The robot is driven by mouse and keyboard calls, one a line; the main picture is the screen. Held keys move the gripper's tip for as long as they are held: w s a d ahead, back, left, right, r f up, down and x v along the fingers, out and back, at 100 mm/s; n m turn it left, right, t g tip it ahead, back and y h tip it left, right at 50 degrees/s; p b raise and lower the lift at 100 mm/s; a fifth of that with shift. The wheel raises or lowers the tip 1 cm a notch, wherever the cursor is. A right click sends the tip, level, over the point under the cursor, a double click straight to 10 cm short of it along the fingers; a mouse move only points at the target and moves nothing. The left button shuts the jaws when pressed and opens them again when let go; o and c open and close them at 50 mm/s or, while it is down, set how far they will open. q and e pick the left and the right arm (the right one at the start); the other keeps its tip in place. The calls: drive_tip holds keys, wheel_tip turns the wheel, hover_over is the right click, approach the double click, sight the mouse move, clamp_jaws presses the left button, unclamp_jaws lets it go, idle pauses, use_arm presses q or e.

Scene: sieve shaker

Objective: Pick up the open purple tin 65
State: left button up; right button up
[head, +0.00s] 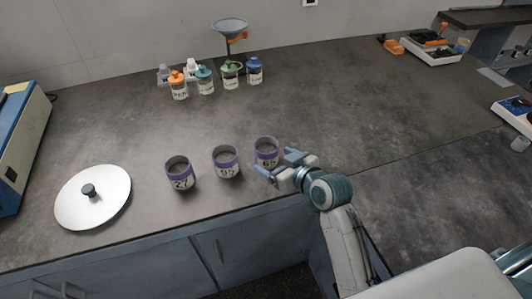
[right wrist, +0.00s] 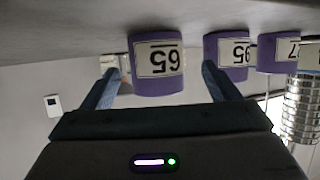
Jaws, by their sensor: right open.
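The open purple tin 65 (head: 266,150) is the rightmost of three purple tins standing upright near the counter's front edge. In the right wrist view, which is upside down, tin 65 (right wrist: 158,65) shows its white label between my two spread fingers. My right gripper (head: 278,163) is open and empty at the front right side of this tin. From these views I cannot tell whether a finger touches it. My left gripper is not in view.
A round silver lid (head: 110,196) lies farther left. Several capped jars (head: 205,82) and a funnel stand (head: 230,28) are at the back. The counter behind the tins is clear.

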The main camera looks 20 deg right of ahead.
sight(261, 151)
drive_tip(key=x, duration=0.2)
drive_tip(key=p+x, duration=0.1)
drive_tip(key=x, duration=0.2)
drive_tip(key=shift+w+d+f, duration=0.1)
drive_tip(key=shift+w+d, duration=0.05)
drive_tip(key=shift+w, duration=0.2)
drive_tip(key=c, duration=1.1)
